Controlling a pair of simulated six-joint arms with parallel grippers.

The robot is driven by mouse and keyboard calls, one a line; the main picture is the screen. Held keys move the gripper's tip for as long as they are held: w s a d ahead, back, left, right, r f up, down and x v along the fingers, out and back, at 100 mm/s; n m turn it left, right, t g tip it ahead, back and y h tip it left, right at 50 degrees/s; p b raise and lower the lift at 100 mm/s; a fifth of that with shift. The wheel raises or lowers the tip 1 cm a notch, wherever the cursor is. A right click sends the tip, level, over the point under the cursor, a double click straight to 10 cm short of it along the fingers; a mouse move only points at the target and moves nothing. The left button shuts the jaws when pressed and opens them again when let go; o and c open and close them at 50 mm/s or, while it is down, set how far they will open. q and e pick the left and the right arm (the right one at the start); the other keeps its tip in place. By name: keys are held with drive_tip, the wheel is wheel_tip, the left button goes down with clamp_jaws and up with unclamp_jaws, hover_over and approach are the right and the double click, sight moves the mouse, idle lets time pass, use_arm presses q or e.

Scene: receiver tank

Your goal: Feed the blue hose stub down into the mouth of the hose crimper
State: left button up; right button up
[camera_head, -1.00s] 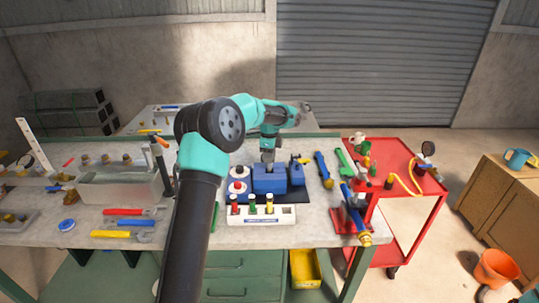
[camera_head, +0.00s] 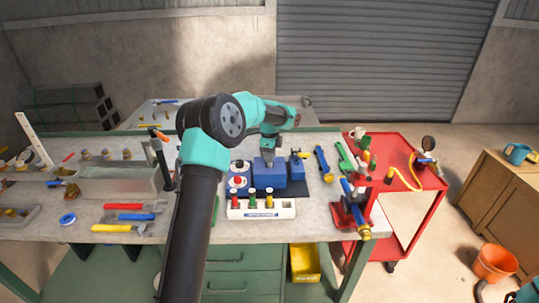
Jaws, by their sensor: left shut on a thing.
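The hose crimper appears to be the blue block-shaped machine (camera_head: 269,176) on a dark mat on the bench. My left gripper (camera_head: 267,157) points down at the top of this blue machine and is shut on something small. What it holds is too small and too hidden to make out clearly; it may be the blue hose stub. A white rack (camera_head: 262,208) in front of the machine holds a red, a green and a yellow stub, and I see no blue one in it. I cannot tell whether the held piece is in the mouth. My right gripper is not in view.
White and red round items (camera_head: 238,181) sit just left of the machine. A blue tool (camera_head: 323,162) lies to its right. A red cart (camera_head: 420,182) stands at the bench's right.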

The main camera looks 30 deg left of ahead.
use_arm(q)
drive_tip(key=shift+f, duration=0.15)
drive_tip(key=shift+f, duration=0.55)
drive_tip(key=o, duration=1)
drive_tip(key=shift+r, duration=0.1)
drive_tip(key=shift+r, duration=2.85)
drive_tip(key=shift+s+d, duration=0.1)
